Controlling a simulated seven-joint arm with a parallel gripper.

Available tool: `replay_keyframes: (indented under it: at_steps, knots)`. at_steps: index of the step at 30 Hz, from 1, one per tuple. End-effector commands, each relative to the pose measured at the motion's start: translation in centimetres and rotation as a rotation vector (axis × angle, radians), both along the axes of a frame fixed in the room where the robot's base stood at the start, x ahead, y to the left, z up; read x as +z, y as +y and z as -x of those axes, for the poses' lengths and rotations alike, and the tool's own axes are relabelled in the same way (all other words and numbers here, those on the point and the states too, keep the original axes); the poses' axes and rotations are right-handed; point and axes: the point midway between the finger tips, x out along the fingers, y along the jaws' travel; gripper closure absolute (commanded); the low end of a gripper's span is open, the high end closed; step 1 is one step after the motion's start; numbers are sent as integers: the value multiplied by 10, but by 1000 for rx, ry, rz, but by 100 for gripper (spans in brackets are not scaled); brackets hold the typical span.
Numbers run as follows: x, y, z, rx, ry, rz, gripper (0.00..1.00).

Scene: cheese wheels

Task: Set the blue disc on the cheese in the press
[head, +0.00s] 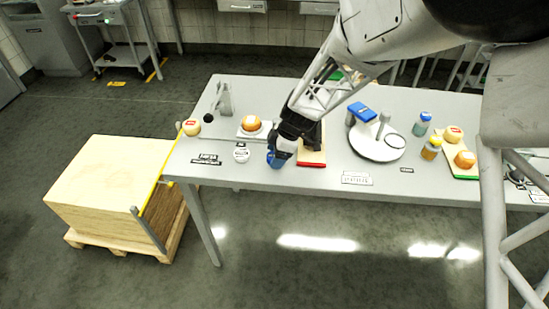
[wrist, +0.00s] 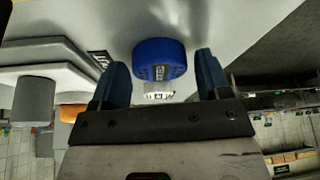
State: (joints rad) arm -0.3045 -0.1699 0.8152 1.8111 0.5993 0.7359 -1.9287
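An orange cheese (head: 251,123) sits on a white board (head: 245,134) left of my gripper. A grey upright fixture (head: 225,99) stands behind that board; I cannot tell whether it is the press.
A red-edged board (head: 312,158) lies just right of my gripper. Further right are a round white plate (head: 372,150) with a post, a blue block (head: 362,112), small bottles (head: 431,148) and a cheese board (head: 464,172).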

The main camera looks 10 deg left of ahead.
Motion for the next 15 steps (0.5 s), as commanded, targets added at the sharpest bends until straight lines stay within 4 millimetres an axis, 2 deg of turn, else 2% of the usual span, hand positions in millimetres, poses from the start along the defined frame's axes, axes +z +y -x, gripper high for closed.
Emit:
replay_keyframes:
  at_steps: [1,8,15]
  knots:
    - [0,0,0,0,0,0,37]
    - [0,0,0,0,0,0,73]
    - [1,0,0,0,0,0,74]
